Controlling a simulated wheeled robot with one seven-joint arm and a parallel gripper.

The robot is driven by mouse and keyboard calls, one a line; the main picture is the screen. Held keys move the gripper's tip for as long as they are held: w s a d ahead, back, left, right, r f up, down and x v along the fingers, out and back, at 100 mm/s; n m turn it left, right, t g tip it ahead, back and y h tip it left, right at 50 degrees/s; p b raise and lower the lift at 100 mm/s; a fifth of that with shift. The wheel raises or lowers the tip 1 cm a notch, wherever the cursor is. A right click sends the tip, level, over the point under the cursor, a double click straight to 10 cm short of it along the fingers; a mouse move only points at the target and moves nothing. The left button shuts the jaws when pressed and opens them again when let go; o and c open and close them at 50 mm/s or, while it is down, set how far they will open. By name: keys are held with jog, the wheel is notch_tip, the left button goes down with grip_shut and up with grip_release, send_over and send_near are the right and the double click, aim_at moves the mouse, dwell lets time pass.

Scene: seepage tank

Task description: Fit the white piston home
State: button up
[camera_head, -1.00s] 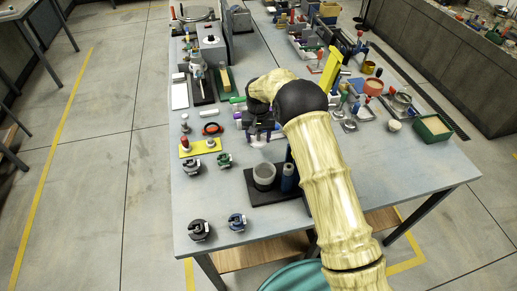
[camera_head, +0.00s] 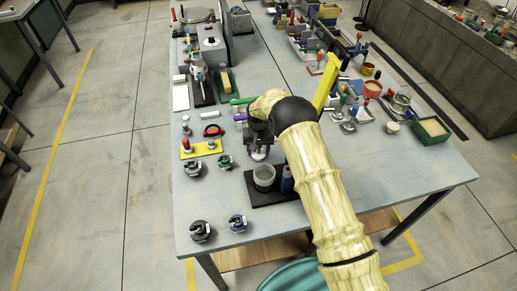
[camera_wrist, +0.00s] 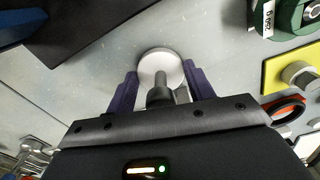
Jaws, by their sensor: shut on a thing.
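The white piston is a pale round disc on a grey stem. In the wrist view the disc (camera_wrist: 161,66) and stem (camera_wrist: 158,95) sit between the two purple fingers of my gripper (camera_wrist: 162,88), which is shut on the piston. In the head view my gripper (camera_head: 259,140) points down, with the white piston (camera_head: 260,155) just under it. A grey open-topped cylinder (camera_head: 264,184) stands on a black base plate (camera_head: 262,200), a little nearer the camera than the piston. The piston is outside the cylinder. My arm partly hides the plate's right side.
A blue cylinder (camera_head: 287,181) stands on the plate right beside the grey one.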

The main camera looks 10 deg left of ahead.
jog(key=shift+f, duration=0.1)
jog(key=o, duration=1)
jog(key=shift+o, duration=0.2)
notch_tip(320, 180, up, 17)
jog(key=b, duration=0.5)
jog(key=shift+r, duration=0.2)
jog(key=shift+w, duration=0.15)
